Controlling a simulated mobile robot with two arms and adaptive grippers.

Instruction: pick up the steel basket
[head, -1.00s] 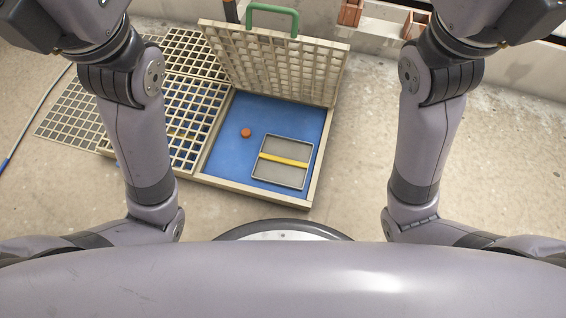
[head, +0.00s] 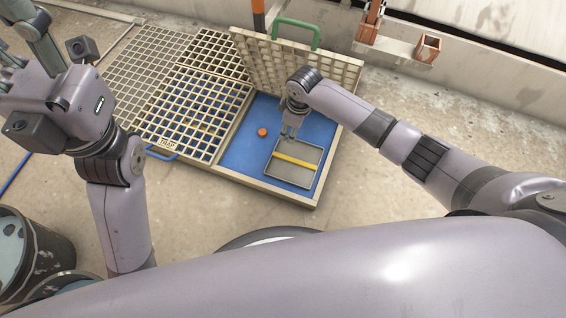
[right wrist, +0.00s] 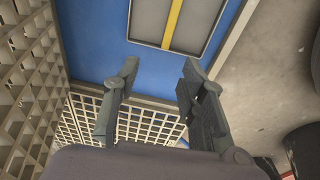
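The steel basket (head: 277,171) is a shallow grey rectangular tray with a yellow bar across it. It lies on the blue floor of the open frame; in the right wrist view the basket (right wrist: 150,22) shows at the top. My right gripper (head: 290,134) is over the blue floor, just beyond the basket's far edge. In the right wrist view my right gripper (right wrist: 155,85) has its two fingers apart with nothing between them. It looks clear of the basket. My left gripper (head: 12,70) is at the far left, away from the basket, its fingers partly cut off.
A raised grid lid with a green handle (head: 296,30) stands behind the blue floor (head: 236,150). An orange round piece (head: 262,132) lies left of the basket. A flat grid with a blue handle (head: 161,154) is to the left. A bucket (head: 38,255) stands at lower left.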

